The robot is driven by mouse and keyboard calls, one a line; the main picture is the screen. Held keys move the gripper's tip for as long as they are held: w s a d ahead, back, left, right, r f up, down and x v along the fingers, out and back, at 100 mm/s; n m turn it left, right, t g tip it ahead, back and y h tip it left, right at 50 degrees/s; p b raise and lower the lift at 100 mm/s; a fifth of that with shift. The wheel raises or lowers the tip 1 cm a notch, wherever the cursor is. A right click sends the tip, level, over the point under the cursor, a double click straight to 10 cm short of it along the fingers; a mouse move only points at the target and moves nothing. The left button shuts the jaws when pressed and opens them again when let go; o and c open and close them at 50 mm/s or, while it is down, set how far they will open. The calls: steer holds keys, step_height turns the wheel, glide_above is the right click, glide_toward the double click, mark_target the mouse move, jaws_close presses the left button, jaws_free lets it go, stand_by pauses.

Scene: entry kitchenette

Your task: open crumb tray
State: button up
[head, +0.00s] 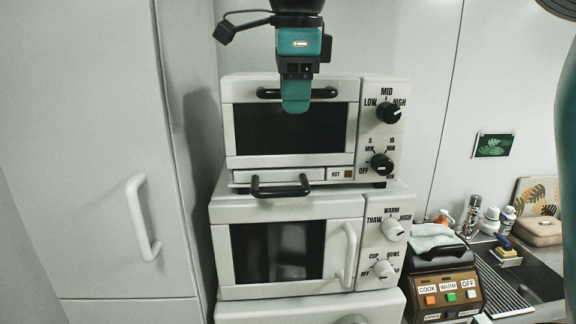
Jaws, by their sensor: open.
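The crumb tray (244,177) is a thin pale strip at the bottom of the white toaster oven (228,130). A black bar handle (281,191) sticks out from its front. The tray's front looks flush with the oven. My gripper (296,104), with a teal finger, hangs from the top in front of the oven's door. It is open and holds nothing. It covers the middle of the black door handle (268,93) and is above the tray handle, apart from it. Only one finger shows clearly; whether it touches the door handle cannot be told.
The oven stands on a white microwave (218,260) with a pale vertical handle (350,255). A tall white cabinet (95,150) is close on the left. A brown appliance (445,290) and a sink (535,275) with bottles are at right.

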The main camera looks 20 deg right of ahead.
mark_target(291, 190)
steer(key=w+f+b, duration=0.1)
steer(key=f+b, duration=0.3)
steer(key=f, duration=0.1)
steer(key=w+f+b, duration=0.1)
steer(key=f+b, duration=0.3)
steer(key=f, duration=0.1)
steer(key=d+f+b, duration=0.1)
steer(key=f+b, duration=0.3)
steer(key=f, duration=0.1)
steer(key=shift+w+f, duration=0.1)
steer(key=shift+w, duration=0.3)
steer(key=shift+w+f, duration=0.15)
steer(key=shift+f, duration=0.6)
jaws_close()
